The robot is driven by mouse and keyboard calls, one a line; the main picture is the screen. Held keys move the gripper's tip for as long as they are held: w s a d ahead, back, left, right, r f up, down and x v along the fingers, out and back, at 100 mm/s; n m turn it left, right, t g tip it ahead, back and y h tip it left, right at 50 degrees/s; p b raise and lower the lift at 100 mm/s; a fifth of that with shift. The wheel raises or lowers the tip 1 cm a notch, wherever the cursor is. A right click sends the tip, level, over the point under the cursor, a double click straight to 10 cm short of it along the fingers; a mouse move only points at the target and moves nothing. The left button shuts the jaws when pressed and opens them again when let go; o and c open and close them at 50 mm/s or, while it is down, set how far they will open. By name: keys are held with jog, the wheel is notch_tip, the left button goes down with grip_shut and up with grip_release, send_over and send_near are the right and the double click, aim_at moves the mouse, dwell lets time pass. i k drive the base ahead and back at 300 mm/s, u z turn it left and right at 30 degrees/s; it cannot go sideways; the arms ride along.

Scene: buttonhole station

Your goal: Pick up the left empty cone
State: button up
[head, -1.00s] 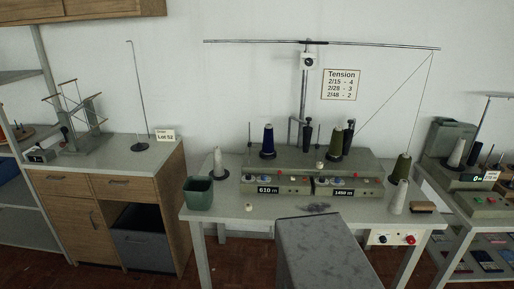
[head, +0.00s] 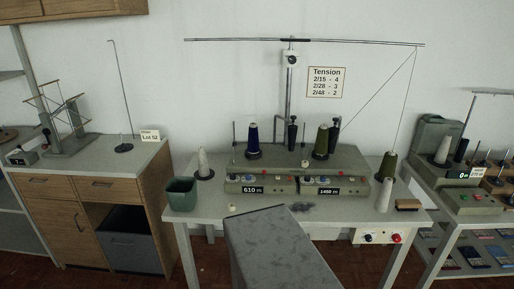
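The left empty cone (head: 203,163) is pale grey and stands upright on a dark round base, at the left end of the winding machine (head: 348,159). A green bin (head: 181,192) stands in front of it and to its left. Another pale empty cone (head: 384,196) stands upright at the right front of the table. My gripper is not in view, so I cannot see whether it is open or shut.
The table (head: 202,214) also holds a blue cone (head: 252,141), olive cones (head: 321,142) (head: 388,165) and a brown block (head: 407,204). A thread runs up to the overhead bar (head: 240,40). A wooden cabinet (head: 108,190) stands left. A big grey block shape covers the table's front middle.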

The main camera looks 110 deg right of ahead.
aim_at(253, 146)
jog(key=u, duration=0.25)
jog(key=k, duration=2.85)
jog(key=z, duration=1.1)
